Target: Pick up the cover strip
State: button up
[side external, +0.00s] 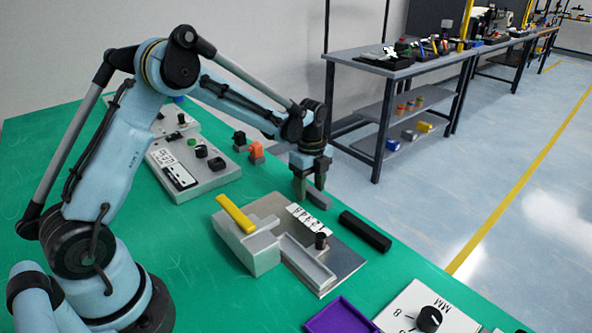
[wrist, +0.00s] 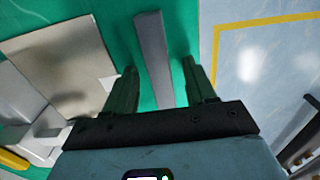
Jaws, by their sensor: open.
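A dark grey bar, which looks like the cover strip (wrist: 152,50), lies on the green tabletop near its edge. In the wrist view the strip's near end lies between the two fingers of the gripper (wrist: 158,82), with a gap on each side. The strip runs roughly parallel to the fingers in that view. I cannot tell the exact height of the fingertips above the table.
A metal plate with a grey fixture (side external: 262,252) and a yellow bar (side external: 236,213) stands beside the strip. A control box (side external: 190,170), a purple tray (side external: 342,316) and a dial panel (side external: 432,312) are also on the table.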

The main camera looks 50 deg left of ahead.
grip_shut()
jog(key=shift+r, duration=0.15)
